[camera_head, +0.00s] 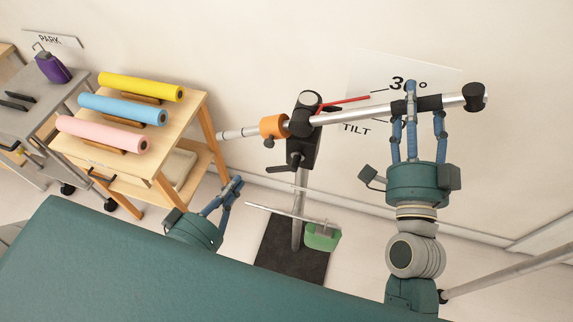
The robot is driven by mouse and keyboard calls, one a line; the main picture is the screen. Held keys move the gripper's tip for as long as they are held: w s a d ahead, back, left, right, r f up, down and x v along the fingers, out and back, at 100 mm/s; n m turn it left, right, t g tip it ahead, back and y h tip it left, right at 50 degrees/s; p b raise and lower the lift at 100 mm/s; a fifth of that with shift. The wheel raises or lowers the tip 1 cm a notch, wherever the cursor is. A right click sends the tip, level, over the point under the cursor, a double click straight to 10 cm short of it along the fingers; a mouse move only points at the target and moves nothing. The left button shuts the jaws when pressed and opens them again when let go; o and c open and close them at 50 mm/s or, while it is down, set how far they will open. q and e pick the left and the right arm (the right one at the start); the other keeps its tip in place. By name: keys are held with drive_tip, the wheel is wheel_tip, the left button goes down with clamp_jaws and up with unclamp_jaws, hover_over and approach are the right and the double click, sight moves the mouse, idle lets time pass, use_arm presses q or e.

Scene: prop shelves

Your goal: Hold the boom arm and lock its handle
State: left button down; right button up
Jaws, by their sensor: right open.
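A thin red lever or pointer (345,103) extends right from the head, towards a line on the tilt sign. A black handle (285,168) sticks out left below the head. My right gripper (416,115) is open, its fingers on both sides of the boom's dark grip section; contact is unclear. My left gripper (236,190) is low, left of the stand, apart from it.
A tilt sign (358,84) is on the wall behind the boom. A wooden cart (190,110) with yellow, blue and pink rolls stands left. A grey cart (35,95) with a purple bottle is further left. A green block (322,237) hangs low by the stand.

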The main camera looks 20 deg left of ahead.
drive_tip(key=s, duration=1)
drive_tip(key=shift+s, duration=0.3)
drive_tip(key=shift+w, duration=0.1)
